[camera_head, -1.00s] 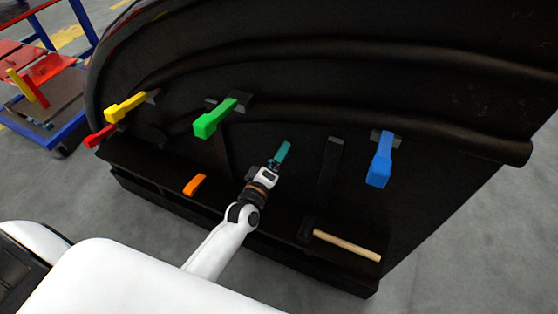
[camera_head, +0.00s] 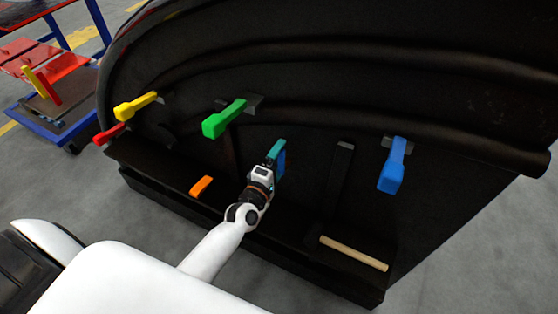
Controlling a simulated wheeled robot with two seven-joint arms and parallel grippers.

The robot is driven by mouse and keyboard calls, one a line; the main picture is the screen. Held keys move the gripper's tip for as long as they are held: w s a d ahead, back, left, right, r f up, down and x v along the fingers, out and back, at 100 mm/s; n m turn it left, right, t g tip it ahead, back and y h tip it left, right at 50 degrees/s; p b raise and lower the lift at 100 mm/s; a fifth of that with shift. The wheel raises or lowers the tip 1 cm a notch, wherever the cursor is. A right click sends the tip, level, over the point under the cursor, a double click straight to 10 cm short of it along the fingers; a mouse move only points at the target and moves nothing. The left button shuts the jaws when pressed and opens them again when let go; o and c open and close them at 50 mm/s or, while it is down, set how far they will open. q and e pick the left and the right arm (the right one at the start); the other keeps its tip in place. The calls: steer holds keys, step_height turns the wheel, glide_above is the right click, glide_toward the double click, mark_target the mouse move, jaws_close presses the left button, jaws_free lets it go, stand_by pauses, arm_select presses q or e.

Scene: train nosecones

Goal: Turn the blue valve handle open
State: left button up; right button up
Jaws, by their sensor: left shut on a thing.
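A blue valve handle (camera_head: 392,170) hangs from a dark bracket on the right of the black panel, its thick end pointing down. No gripper is near it. My left gripper (camera_head: 269,161) reaches up to the middle of the panel. It is shut on a teal handle (camera_head: 277,147), which sticks up past the fingers. A darker blue part (camera_head: 281,163) shows just right of the fingers; I cannot tell whether it belongs to the teal handle. The fingers hide the lower part of the teal handle. My right gripper is out of view.
Green (camera_head: 223,119), yellow (camera_head: 138,106), red (camera_head: 109,134) and orange (camera_head: 201,186) handles stand along the panel to the left. A wooden rod (camera_head: 353,253) lies on the ledge at lower right. A blue-framed cart (camera_head: 50,112) stands at far left.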

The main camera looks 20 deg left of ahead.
arm_select(q)
steer(key=shift+r, duration=0.1)
steer(key=o, duration=1.1)
steer(key=shift+c, duration=0.2)
steer(key=s+b, duration=0.1)
steer(key=s, duration=1.1)
steer(key=shift+a+b, duration=0.2)
steer(key=shift+b, duration=0.15)
